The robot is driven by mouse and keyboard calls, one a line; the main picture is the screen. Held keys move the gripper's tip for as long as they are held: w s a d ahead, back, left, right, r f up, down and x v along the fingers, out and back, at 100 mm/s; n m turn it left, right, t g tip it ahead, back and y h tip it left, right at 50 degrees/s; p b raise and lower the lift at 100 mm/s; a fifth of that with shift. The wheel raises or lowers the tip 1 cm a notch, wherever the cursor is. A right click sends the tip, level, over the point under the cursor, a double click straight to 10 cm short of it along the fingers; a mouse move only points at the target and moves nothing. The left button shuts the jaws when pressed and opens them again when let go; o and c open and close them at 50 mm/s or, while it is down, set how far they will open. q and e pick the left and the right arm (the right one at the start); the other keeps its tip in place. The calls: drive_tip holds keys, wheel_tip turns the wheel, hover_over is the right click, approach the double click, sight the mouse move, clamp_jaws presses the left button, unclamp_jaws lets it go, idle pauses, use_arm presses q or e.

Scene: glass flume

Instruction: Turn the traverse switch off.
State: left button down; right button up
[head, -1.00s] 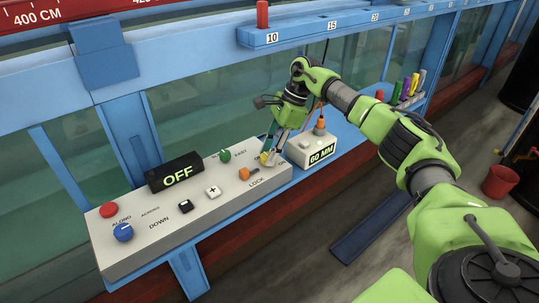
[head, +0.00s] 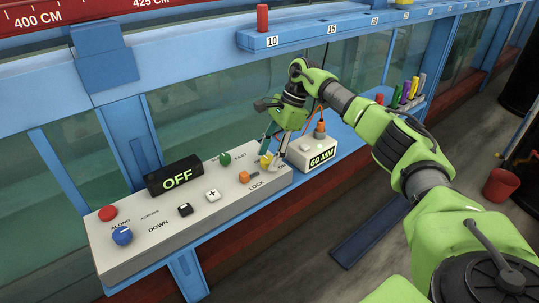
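The grey control panel (head: 150,237) lies on the blue ledge, with a black display (head: 174,175) reading OFF. A yellow knob (head: 265,160) sits near its right end by the ON label, mostly behind my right gripper. I cannot read a traverse label on it. My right gripper (head: 270,158) points down at this knob, its fingers apart on either side of it; whether they touch it is unclear. My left gripper is not in view.
The panel also has an orange switch (head: 244,176) by LOCK, a green knob (head: 225,159), a black button (head: 185,209), a white plus button (head: 212,195), a blue knob (head: 122,236) and a red button (head: 107,213). A 60 MM box (head: 312,152) stands close right of the gripper.

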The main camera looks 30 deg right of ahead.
drive_tip(key=shift+r, duration=0.2)
drive_tip(key=v, duration=1.1)
drive_tip(key=shift+r, duration=0.3)
drive_tip(key=shift+s+d+f, duration=0.1)
